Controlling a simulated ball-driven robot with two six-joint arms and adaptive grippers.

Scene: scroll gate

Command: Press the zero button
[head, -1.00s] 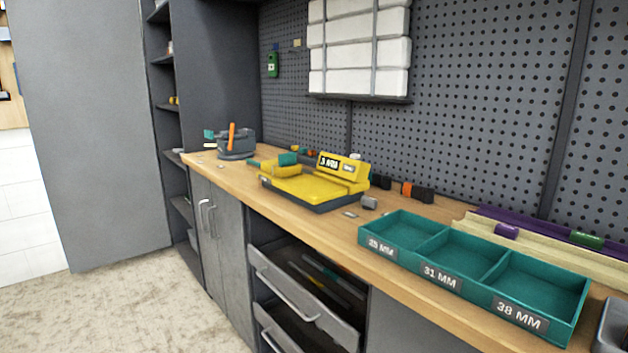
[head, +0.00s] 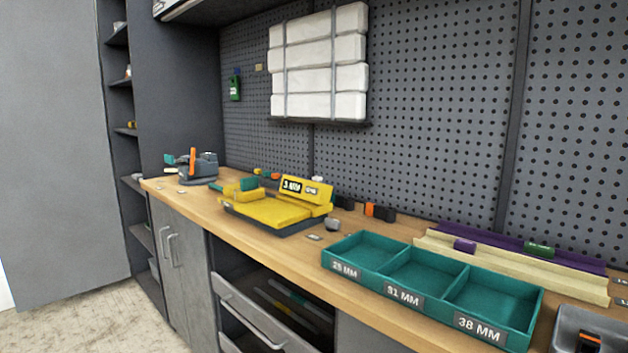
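A yellow measuring device (head: 272,211) with a dark base sits on the wooden workbench, left of the teal tray. Its raised back block carries a dark display (head: 292,186) that seems to read "3 MM". A small light label or button (head: 312,191) lies to the right of the display; its lettering is too small to be sure of. A teal piece (head: 249,183) sits at the device's left end. Neither of my grippers shows in the head view.
A teal tray (head: 342,275) with three compartments labelled 25, 31 and 38 MM stands at the front right. A grey vise (head: 200,169) stands at the far left. Below, a drawer (head: 250,315) stands open. Cream and purple rails (head: 560,273) lie behind the tray.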

